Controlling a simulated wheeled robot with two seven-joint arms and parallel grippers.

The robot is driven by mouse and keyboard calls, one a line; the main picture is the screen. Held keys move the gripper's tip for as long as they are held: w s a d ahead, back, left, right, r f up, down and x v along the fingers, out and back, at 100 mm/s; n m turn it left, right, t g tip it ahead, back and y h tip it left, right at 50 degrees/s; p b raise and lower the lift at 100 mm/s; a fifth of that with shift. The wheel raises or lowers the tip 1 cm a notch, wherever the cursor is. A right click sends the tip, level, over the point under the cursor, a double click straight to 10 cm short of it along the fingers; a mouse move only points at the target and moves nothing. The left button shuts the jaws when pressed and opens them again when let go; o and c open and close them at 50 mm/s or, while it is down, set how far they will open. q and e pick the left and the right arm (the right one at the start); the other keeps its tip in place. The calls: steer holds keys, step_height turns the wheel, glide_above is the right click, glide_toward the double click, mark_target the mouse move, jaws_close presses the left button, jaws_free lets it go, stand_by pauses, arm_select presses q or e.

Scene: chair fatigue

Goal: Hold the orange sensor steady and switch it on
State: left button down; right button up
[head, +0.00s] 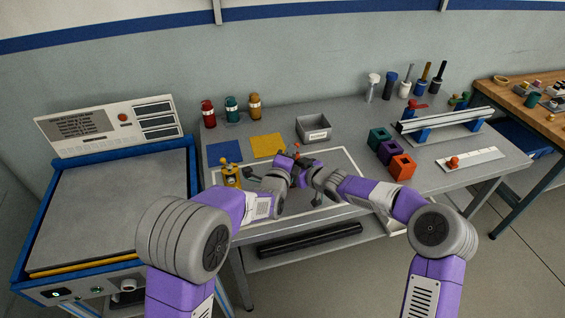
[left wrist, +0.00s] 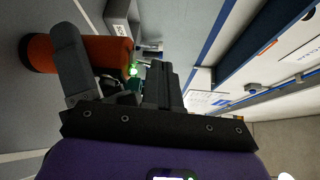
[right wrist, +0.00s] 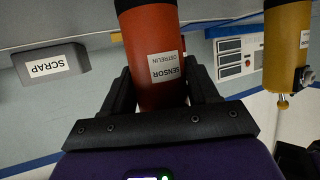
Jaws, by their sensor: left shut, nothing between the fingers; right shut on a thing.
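The orange sensor (right wrist: 155,60) is a labelled cylinder held between the fingers of my right gripper (right wrist: 160,90). In the left wrist view the sensor (left wrist: 105,48) lies across the upper left, with a dark finger in front of it. A small green light (left wrist: 133,70) glows at its end, beside a small lever (left wrist: 142,63). In the head view my left gripper (head: 284,165) and right gripper (head: 306,168) meet over the bench, mostly hiding the sensor.
A yellow sensor (head: 231,177) stands left of my left gripper. Behind are blue (head: 224,151) and yellow (head: 268,145) mats and a grey scrap bin (head: 313,128). Coloured blocks (head: 402,167) stand to the right. Bottles (head: 231,108) line the back.

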arm_select(q)
steer(key=r+v, duration=0.2)
steer(key=v, duration=1.1)
steer(key=shift+s+d, duration=0.25)
steer(key=shift+s, duration=0.15)
arm_select(e)
steer(key=o, duration=1.2)
